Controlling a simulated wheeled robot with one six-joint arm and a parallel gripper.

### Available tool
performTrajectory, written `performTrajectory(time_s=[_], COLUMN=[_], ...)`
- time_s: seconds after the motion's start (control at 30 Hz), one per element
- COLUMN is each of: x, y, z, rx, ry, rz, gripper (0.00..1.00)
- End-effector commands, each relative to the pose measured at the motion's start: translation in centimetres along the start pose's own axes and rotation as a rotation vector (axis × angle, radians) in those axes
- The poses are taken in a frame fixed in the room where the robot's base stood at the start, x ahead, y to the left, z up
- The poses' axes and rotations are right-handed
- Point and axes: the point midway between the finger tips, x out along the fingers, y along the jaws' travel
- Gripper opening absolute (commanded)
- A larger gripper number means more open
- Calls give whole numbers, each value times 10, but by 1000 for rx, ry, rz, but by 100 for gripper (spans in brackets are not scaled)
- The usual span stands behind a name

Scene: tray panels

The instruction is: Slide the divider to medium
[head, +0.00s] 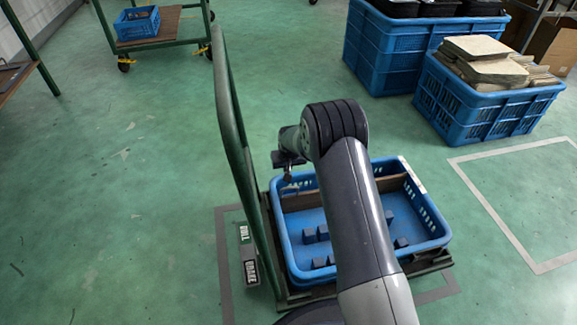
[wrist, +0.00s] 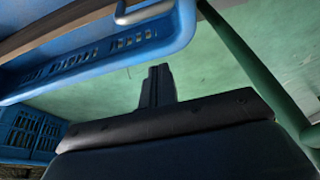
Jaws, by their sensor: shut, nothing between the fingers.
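A blue tray (head: 277,237) stands on a low cart. The divider (head: 300,201), a brown board, crosses the tray near its far end; my arm hides its middle. Several small dark blue blocks (head: 322,232) lie in the tray on the near side of the divider. My gripper (head: 289,168) is above the tray's far left corner. In the wrist view my gripper (wrist: 157,72) is shut and empty, apart from the blue tray wall (wrist: 110,47). A grey handle (wrist: 146,13) shows at the top of that view, by a brown edge (wrist: 45,38).
The cart's green upright rail (head: 240,150) rises close to the left of my gripper. Blue crates (head: 375,50) stand at the upper right, one holding flat boards (head: 485,60). Another cart (head: 165,25) stands at the upper left. The green floor at left is clear.

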Motion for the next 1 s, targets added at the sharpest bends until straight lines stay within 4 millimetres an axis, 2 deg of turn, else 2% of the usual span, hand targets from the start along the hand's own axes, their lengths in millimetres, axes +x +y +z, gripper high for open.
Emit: performTrajectory(time_s=[0.03, 0.13, 0.2, 0.5, 0.87, 1.0], x=[18, 40, 32, 26, 25, 23], y=[0, 0, 0, 0, 0, 0], z=[3, 2, 10, 38, 40, 46], rx=[0, 0, 0, 0, 0, 0], ry=[-2, -2, -1, -1, 0, -2], rz=[0, 0, 0, 0, 0, 0], gripper=[0, 0, 0, 0, 0, 0])
